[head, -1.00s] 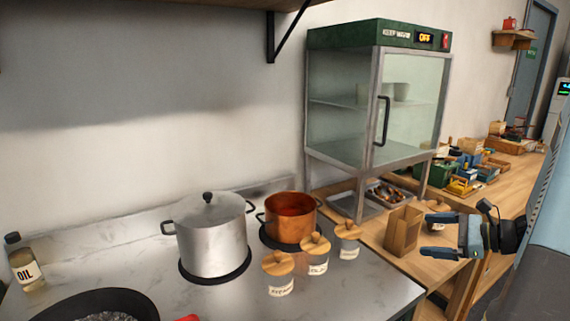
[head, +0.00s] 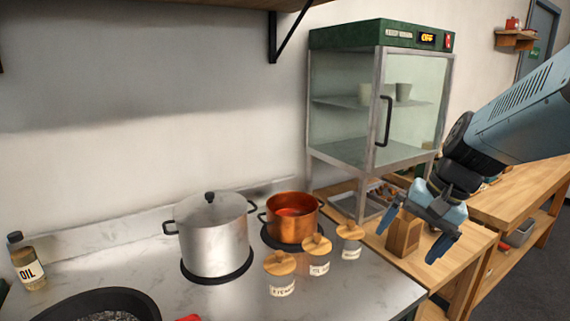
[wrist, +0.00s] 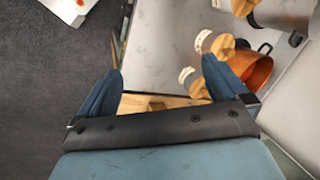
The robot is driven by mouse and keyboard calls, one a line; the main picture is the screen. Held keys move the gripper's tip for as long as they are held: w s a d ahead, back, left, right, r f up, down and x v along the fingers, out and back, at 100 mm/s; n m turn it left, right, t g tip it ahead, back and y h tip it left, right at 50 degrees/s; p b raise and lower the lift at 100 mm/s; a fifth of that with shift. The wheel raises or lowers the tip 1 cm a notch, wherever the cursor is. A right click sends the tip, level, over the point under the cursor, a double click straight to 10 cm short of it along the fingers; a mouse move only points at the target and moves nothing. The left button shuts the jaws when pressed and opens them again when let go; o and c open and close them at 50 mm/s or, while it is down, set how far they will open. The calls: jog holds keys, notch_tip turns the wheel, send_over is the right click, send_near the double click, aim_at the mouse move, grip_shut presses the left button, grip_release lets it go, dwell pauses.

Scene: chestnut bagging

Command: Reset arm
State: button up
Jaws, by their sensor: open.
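My gripper (head: 415,236) is in the right part of the head view, pointing down over the wooden side table. Its two blue fingers are spread and nothing is between them. In the head view they overlap the wooden box (head: 401,238), which stands on that table; I cannot tell the distance between them. In the wrist view my gripper (wrist: 162,85) shows its fingers apart, with part of a wooden surface (wrist: 160,104) beyond them. My arm comes in from the right edge of the head view.
A glass warming cabinet (head: 380,100) stands close behind my gripper. On the marble counter are a lidded steel pot (head: 212,240), a copper pot (head: 291,222), several wood-lidded jars (head: 281,264), an oil bottle (head: 27,265) and a black pan (head: 95,305). A wooden workbench (head: 515,190) extends right.

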jog(key=s+r+n+t+h, duration=0.3)
jog(key=s+r+n, duration=0.1)
jog(key=r+n, duration=0.1)
jog(key=shift+a+r+t+h, duration=0.15)
jog(key=shift+r+t+h, duration=0.15)
jog(key=shift+r, duration=0.2)
dwell(0.5)
